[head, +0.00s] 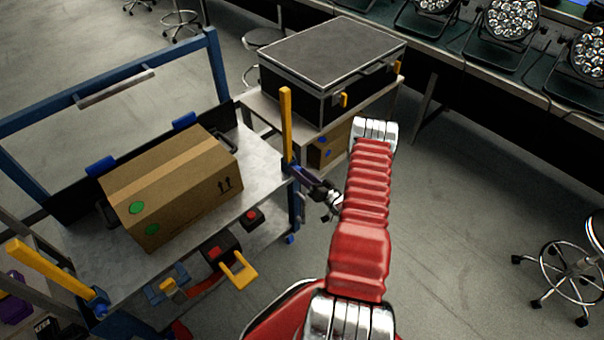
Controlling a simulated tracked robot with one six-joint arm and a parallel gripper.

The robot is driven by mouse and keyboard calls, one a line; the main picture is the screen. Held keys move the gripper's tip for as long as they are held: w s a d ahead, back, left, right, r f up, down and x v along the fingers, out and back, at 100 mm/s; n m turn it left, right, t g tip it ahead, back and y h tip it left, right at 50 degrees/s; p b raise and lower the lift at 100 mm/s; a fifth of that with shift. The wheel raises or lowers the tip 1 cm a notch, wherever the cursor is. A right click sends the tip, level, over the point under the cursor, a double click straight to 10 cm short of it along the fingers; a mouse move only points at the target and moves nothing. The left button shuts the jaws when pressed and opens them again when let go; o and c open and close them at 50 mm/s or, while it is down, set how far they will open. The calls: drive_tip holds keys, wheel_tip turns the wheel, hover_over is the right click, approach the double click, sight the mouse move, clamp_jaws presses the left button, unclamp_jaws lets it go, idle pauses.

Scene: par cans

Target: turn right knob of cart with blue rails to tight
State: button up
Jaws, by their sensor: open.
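The cart with blue rails (213,75) stands at the left, with a grey metal top. A yellow lever-like bar (286,125) stands upright at its right corner; another (45,270) leans at its left corner. Two dark fittings with red tops sit at the front edge, one further right (251,216) and one nearer the middle (216,252). I cannot tell which part is the right knob or how it is turned. My gripper (306,178) shows small and dark beside the cart's right corner, open, partly hidden by my red arm. Contact is unclear.
A taped cardboard box (170,190) lies on the cart top. A black case (335,60) sits on another cart behind. Par lights (512,20) line a bench at the back right. A wheeled stool (565,262) stands at the right edge. The grey floor between is clear.

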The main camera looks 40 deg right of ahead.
drive_tip(key=shift+c, duration=0.7)
drive_tip(key=c, duration=0.9)
drive_tip(key=shift+d, duration=0.15)
